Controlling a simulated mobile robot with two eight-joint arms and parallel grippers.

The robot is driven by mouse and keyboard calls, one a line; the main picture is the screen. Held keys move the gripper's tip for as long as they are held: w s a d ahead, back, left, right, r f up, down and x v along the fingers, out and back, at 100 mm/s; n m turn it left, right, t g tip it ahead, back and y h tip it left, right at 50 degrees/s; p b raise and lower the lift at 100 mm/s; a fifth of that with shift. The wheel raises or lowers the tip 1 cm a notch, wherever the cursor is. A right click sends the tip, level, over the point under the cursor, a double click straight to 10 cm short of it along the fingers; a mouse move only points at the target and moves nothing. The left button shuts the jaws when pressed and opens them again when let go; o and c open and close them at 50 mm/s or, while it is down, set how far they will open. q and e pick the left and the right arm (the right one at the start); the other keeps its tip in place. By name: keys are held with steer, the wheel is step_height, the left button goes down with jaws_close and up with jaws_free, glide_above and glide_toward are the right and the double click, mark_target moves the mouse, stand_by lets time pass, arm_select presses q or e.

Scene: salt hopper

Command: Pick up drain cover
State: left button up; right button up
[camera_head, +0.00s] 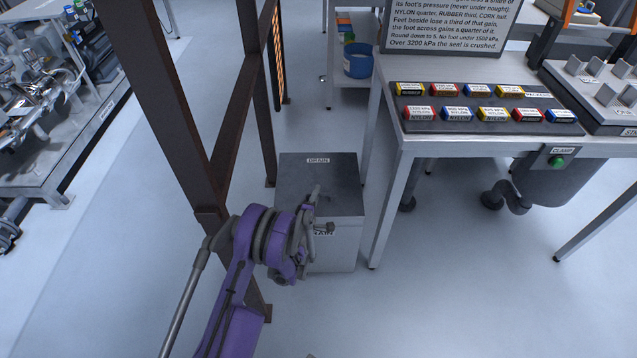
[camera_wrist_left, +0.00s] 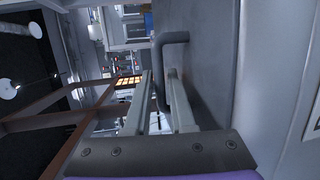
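The drain cover (camera_head: 338,180) is the flat dark-grey top of a grey box, with a "DRAIN" label at its far edge. A grey bar handle (camera_wrist_left: 174,37) stands out from the cover in the left wrist view. My left gripper (camera_head: 319,212) is over the near part of the cover in the head view. Its fingers (camera_wrist_left: 161,76) are apart, with the handle's bar between them; the grip does not look closed on it. My arm hides part of the box and its front label. My right gripper is not in view.
A brown metal frame (camera_head: 238,115) stands close left of the box. A table (camera_head: 400,150) with a tray of coloured labelled blocks (camera_head: 480,126) is close on the right. A blue bucket (camera_head: 357,60) sits on a shelf behind. The floor in front is clear.

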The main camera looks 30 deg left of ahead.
arm_select(q)
steer(key=shift+x, duration=1.5)
jaws_close()
